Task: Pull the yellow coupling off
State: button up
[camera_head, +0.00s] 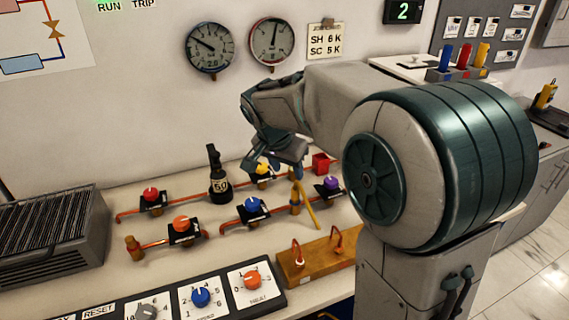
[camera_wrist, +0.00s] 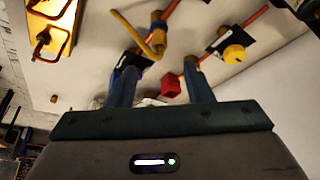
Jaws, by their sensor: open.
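A round yellow piece (camera_head: 262,169) sits on a small black plate on the back pipe run. It also shows in the wrist view (camera_wrist: 234,53), up and right of my fingertips. A bent yellow bar (camera_head: 309,205) stands at a brass fitting (camera_head: 295,199), and shows in the wrist view (camera_wrist: 138,37). I cannot tell for sure which of the two is the coupling. My gripper (camera_head: 283,163) is above the back pipes, open and pointing down. In the wrist view its fingers (camera_wrist: 160,80) are apart, with nothing held.
A red block (camera_head: 321,163) lies just beyond the fingers. Purple (camera_head: 331,184), blue (camera_head: 252,204), orange (camera_head: 181,223) and red (camera_head: 151,194) knobs line the pipes. A black post marked 60 (camera_head: 220,184) stands left. A wooden block (camera_head: 318,257) with hooks sits in front.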

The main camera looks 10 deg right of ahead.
aim_at(294, 189)
jog(key=x, duration=1.2)
grip_shut()
